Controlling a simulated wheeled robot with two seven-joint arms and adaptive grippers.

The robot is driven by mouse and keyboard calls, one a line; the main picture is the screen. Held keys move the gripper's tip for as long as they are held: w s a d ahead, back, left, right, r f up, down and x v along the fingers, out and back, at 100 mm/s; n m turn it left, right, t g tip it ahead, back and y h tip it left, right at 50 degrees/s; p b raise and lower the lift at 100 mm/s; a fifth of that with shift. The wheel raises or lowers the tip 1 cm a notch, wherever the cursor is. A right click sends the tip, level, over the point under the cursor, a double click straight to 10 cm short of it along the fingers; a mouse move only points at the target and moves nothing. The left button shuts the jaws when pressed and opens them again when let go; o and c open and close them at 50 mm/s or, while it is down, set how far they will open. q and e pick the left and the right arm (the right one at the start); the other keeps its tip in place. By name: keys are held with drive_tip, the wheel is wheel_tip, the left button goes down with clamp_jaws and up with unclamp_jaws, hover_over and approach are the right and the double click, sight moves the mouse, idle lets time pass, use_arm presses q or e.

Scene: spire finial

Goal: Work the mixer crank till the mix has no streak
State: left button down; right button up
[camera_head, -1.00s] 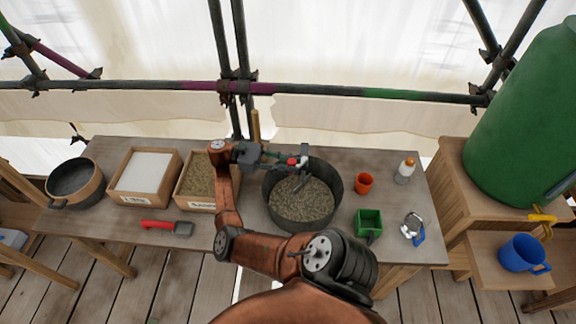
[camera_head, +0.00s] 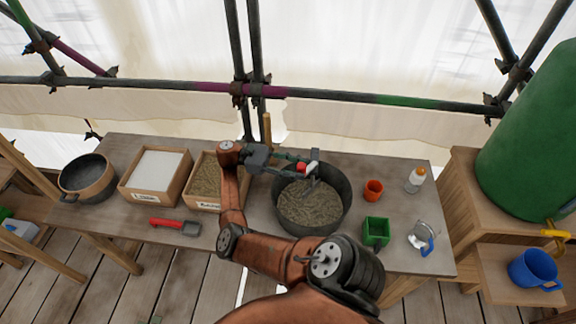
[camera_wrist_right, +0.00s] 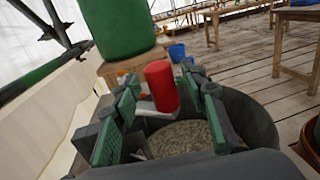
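The mixer is a dark round tub (camera_head: 343,213) on the table, with grey-brown speckled mix (camera_head: 308,205) inside. A streak cannot be made out at this size. The crank's red knob (camera_head: 301,167) stands at the tub's far rim and shows upright in the right wrist view (camera_wrist_right: 161,86). My right gripper (camera_head: 298,163) reaches in from the left over the far rim. In the wrist view its green-padded fingers (camera_wrist_right: 162,88) stand apart on both sides of the knob, with narrow gaps visible. A pale crank arm lies below the knob. My left gripper is out of view.
Left of the tub are a sand box (camera_head: 207,205), a white-powder box (camera_head: 131,186), a dark pan (camera_head: 88,177) and a red-handled scraper (camera_head: 175,225). Right are an orange cup (camera_head: 373,190), a green box (camera_head: 376,232), a bottle (camera_head: 415,180) and a metal-and-blue item (camera_head: 424,238).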

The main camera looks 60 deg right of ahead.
drive_tip(key=v, duration=0.6)
drive_tip(key=shift+w, duration=0.25)
drive_tip(key=shift+r, duration=0.15)
